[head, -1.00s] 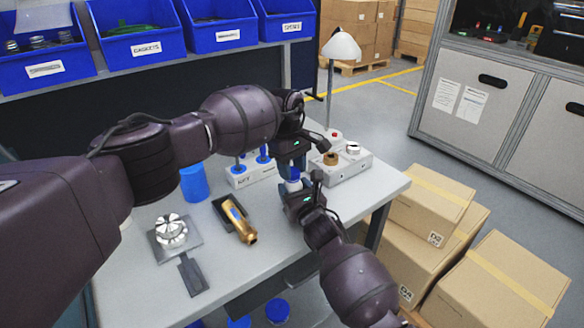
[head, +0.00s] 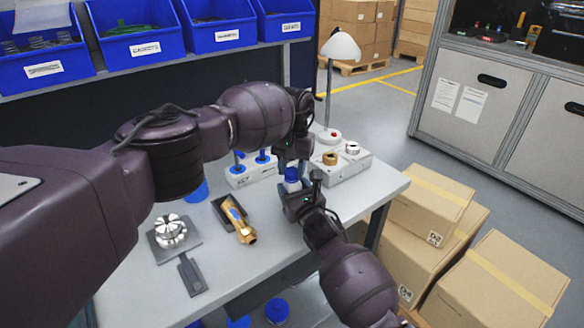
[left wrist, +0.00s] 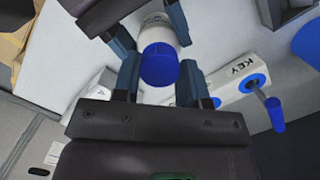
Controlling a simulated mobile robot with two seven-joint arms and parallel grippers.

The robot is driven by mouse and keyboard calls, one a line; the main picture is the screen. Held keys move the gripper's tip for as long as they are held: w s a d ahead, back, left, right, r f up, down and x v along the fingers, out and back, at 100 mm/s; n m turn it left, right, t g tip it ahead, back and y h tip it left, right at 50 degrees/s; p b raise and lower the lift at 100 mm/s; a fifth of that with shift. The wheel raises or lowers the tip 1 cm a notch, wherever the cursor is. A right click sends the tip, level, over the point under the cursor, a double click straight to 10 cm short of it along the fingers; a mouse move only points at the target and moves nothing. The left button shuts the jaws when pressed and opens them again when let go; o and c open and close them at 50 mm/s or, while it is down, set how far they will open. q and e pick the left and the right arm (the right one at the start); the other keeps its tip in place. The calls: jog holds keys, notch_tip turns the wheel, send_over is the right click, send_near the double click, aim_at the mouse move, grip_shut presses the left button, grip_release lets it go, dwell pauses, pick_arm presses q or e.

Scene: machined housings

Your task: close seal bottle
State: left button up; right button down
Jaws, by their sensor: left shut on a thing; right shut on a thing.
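My right gripper (head: 295,190) is shut on the bottle's body. My left gripper (head: 292,163) comes down from above and is shut on the cap. In the left wrist view the blue cap (left wrist: 159,66) sits between my left fingers, at the end of the white bottle (left wrist: 158,32). My right gripper's fingers flank the bottle there. The hands mostly hide the bottle in the head view, and I cannot tell how tightly the cap sits.
A white KEY block (head: 240,178) with blue posts is behind left. A grey block (head: 340,170) with brass and silver rings is right. A brass part (head: 238,222) in a dark tray and a silver part (head: 170,232) on a plate lie left. Cartons (head: 430,205) stand right of the table.

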pick_arm(q)
jog(key=o, duration=1)
jog(key=shift+c, duration=0.2)
jog(key=shift+r, duration=0.1)
jog(key=shift+r, duration=2.2)
jog(key=shift+f, duration=0.1)
jog(key=shift+c, duration=0.5)
